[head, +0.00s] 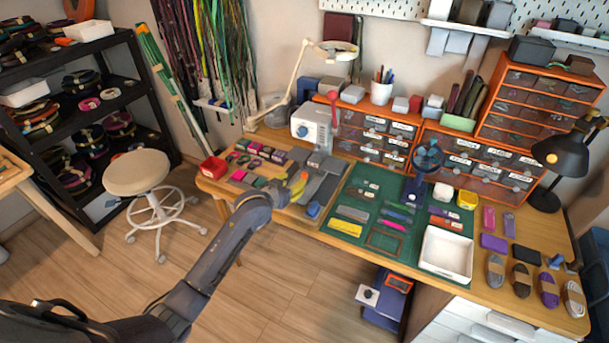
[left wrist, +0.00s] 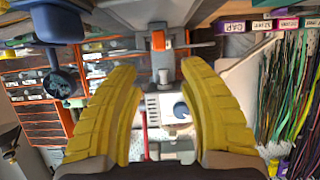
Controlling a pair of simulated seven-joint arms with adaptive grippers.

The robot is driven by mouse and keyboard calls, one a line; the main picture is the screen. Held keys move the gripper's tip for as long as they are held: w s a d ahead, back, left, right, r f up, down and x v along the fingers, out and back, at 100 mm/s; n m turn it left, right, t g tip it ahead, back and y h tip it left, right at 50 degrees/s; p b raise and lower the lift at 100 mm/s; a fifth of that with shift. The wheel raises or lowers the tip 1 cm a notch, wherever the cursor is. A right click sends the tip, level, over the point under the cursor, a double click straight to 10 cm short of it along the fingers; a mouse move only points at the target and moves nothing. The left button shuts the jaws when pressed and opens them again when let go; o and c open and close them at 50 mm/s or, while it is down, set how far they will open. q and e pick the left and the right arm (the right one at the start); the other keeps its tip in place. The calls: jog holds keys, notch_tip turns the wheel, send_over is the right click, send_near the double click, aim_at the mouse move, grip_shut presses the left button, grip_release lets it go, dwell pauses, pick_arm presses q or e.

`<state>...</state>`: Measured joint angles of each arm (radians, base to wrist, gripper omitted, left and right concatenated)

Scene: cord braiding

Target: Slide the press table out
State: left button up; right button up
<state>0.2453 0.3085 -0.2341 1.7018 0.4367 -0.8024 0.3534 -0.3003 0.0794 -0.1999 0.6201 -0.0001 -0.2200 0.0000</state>
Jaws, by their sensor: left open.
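The press (head: 313,123) is a white boxy machine with a red lever, standing at the back left of the workbench. Grey flat metal parts (head: 324,187) lie in front of it, with a blue knob (head: 313,208) at the near end. I take these to be the press table, partly hidden by my gripper. My left gripper (head: 297,184) has yellow fingers and is over the left side of these parts, empty. In the left wrist view, its fingers (left wrist: 164,78) are spread apart, with the white press (left wrist: 165,108) and an orange block (left wrist: 158,40) showing between them. My right gripper is not in view.
A green mat (head: 385,215) with small strips and a white tray (head: 446,253) lie to the right. A red box (head: 213,167) is at the bench's left end. A magnifier lamp (head: 335,50) rises behind. A stool (head: 138,173) stands on open floor left.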

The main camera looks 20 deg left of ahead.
aim_at(303, 175)
pick_arm(q)
jog(key=shift+x, duration=5.2)
jog(key=shift+s, duration=0.1)
grip_shut()
